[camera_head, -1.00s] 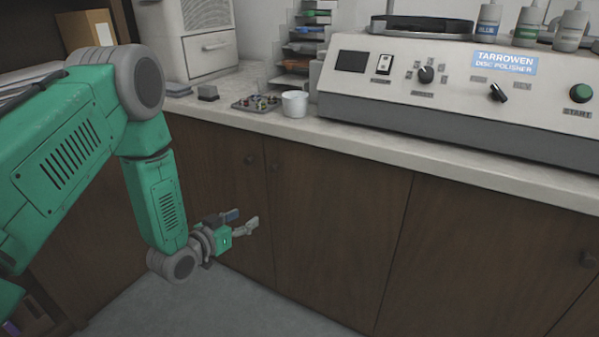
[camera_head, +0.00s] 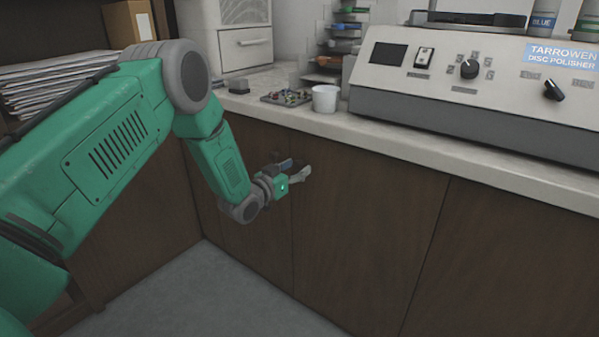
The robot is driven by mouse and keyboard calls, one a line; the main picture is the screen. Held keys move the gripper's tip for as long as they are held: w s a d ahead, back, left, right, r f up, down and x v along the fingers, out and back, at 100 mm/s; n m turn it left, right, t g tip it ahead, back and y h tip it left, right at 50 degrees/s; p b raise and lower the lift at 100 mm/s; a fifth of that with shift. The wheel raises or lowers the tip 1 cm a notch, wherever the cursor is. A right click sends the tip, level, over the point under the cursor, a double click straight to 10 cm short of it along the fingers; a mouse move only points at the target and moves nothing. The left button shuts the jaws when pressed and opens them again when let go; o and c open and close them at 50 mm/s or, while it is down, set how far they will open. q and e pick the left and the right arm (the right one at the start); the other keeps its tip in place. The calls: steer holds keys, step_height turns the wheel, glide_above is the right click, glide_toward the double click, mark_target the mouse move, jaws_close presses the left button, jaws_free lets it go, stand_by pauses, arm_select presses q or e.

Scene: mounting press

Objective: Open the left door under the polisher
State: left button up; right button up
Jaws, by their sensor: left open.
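The disc polisher (camera_head: 440,98) stands on the counter at the right. Below it is a dark brown wooden door (camera_head: 370,225), flush with its neighbours and shut. My left gripper (camera_head: 297,168) is open and empty, in front of the seam at this door's left edge, just below the counter. Its fingers point right, toward the door's upper left corner. The door's knob is not visible now; the gripper covers that area. I cannot tell whether the fingers touch anything. My right gripper is not in view.
The light counter (camera_head: 440,160) overhangs the doors. A white cup (camera_head: 326,98) and a tray of small samples (camera_head: 287,97) stand near its front edge, above the gripper. Another door (camera_head: 510,260) is at the right. The grey floor (camera_head: 210,295) in front is clear.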

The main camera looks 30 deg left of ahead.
arm_select(q)
steer(key=shift+w+a+f, duration=0.2)
steer(key=shift+w+a, duration=0.3)
steer(key=shift+w, duration=0.25)
steer(key=shift+d+r, duration=0.1)
steer(key=shift+d, duration=0.15)
steer(key=c, duration=0.3)
steer(key=shift+d, duration=0.15)
jaws_close()
steer(key=shift+s, duration=0.1)
